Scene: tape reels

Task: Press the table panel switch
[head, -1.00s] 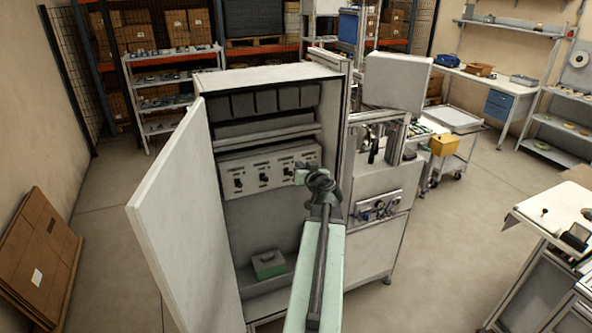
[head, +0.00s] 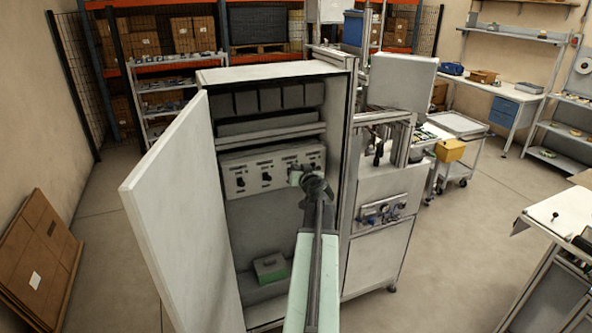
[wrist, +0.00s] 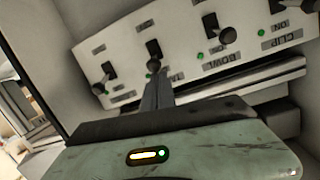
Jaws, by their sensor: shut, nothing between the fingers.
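The pale switch panel (head: 252,167) is inside the open cabinet. In the wrist view it runs slanted across the top, with several dark levers, slots and green lights. A label starting "TA" (wrist: 177,77), partly hidden by my fingers, sits below the second lever from the left (wrist: 153,65). The levers to its right are labelled BOWL (wrist: 222,62) and CLIP (wrist: 281,38). My gripper (wrist: 154,78) is shut and empty, its tips right at the lower end of that second lever. I cannot tell whether they touch it. In the head view my gripper (head: 298,175) covers the panel's right part.
The cabinet's open door (head: 175,210) stands left of my arm. A green box (head: 270,267) lies on the cabinet floor. A machine with a small control panel (head: 383,211) adjoins the cabinet's right side. A white-topped table (head: 560,215) stands at the far right.

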